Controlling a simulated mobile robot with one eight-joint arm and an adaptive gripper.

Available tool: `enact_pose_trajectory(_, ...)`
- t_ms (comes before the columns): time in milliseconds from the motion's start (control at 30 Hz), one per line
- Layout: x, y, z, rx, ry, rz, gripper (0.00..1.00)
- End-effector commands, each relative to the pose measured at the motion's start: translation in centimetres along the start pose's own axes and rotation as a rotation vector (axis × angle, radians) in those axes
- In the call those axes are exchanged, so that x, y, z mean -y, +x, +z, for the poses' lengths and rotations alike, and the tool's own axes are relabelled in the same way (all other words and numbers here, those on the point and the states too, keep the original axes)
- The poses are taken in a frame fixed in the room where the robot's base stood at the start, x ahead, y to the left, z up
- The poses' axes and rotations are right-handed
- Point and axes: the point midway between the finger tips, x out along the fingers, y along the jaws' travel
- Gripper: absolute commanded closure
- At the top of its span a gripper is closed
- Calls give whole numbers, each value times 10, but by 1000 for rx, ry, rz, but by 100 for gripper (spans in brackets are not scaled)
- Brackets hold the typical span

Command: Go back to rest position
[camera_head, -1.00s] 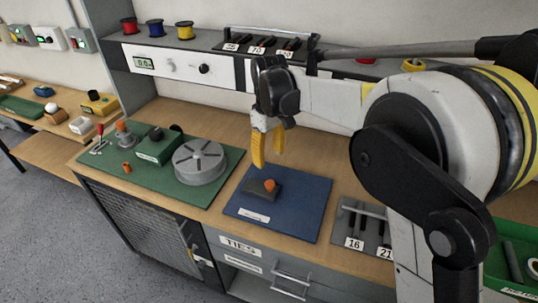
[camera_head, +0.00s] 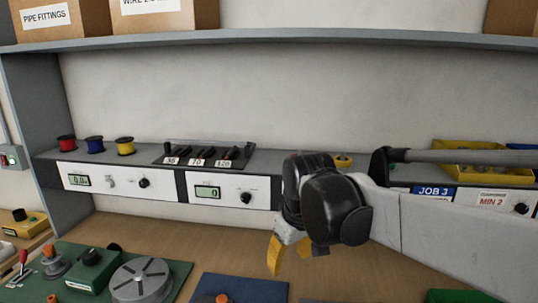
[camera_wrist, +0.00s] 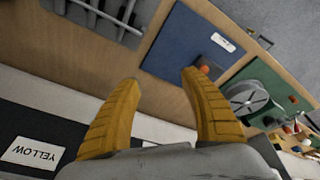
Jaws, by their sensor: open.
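My gripper (camera_head: 288,256) hangs over the workbench in the head view, its yellow fingers pointing down and apart. In the wrist view my gripper (camera_wrist: 160,95) shows both yellow fingers spread wide with nothing between them. Below it lies the blue mat (camera_wrist: 175,45) with an orange-topped dark block (camera_wrist: 204,70) on it, partly hidden by the right finger. The mat (camera_head: 238,287) is only partly in the head view, at the bottom edge.
A green mat (camera_head: 68,262) carries a grey round fixture (camera_head: 140,279). An instrument shelf (camera_head: 160,190) with spools and a tool rack (camera_head: 205,154) runs behind my arm. Boxes (camera_head: 165,15) stand on the upper shelf. In the wrist view a "YELLOW" label (camera_wrist: 34,152) shows at lower left.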

Motion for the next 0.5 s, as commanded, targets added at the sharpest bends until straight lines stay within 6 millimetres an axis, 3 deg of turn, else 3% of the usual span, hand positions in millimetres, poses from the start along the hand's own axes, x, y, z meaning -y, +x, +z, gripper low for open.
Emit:
enact_pose_trajectory(33, -10, -10, 26, -28, 58, 18, 48)
enact_pose_trajectory(100, -20, -21, 56, -73, 136, 43, 48)
enact_pose_trajectory(300, -36, -31, 141, -197, 350, 112, 48)
enact_pose_trajectory(500, -39, -23, 197, -288, 494, 160, 48)
